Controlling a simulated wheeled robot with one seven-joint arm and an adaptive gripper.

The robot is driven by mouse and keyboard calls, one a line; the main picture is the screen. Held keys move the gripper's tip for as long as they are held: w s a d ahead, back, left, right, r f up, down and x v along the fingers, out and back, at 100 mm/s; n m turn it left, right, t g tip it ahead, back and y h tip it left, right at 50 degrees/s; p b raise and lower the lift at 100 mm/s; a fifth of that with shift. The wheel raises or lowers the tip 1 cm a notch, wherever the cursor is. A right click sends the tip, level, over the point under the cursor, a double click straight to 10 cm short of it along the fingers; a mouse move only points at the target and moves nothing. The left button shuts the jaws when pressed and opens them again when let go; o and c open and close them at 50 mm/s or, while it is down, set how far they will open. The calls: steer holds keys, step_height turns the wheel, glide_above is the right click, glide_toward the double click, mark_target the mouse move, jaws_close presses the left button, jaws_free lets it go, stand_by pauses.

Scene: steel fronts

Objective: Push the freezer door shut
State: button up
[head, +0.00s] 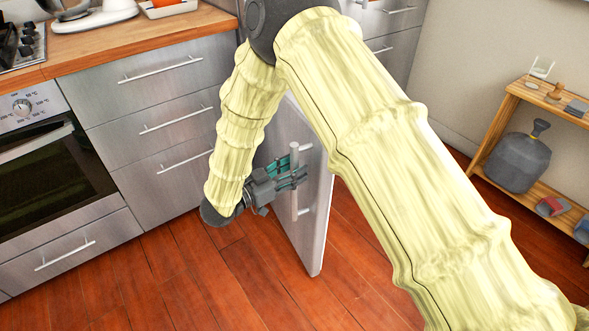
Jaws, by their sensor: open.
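The freezer door (311,235) is a grey steel panel that stands open, swung out from the cabinet row over the wooden floor. A vertical bar handle (294,180) is on its face. My gripper (301,172) is at the handle, with its teal fingers open near the bar. I cannot tell whether the fingers touch the bar or the door. My arm hides the upper part of the door, its hinge side and the freezer opening.
Steel drawers (163,120) and an oven (50,165) stand to the left under a wooden counter (150,38). A wooden shelf (510,90) with a grey jug (517,160) stands at the right wall. The floor (190,285) in front is clear.

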steer(key=shift+w+d, duration=0.2)
steer(key=shift+d, duration=0.15)
jaws_close()
steer(key=shift+d, duration=0.15)
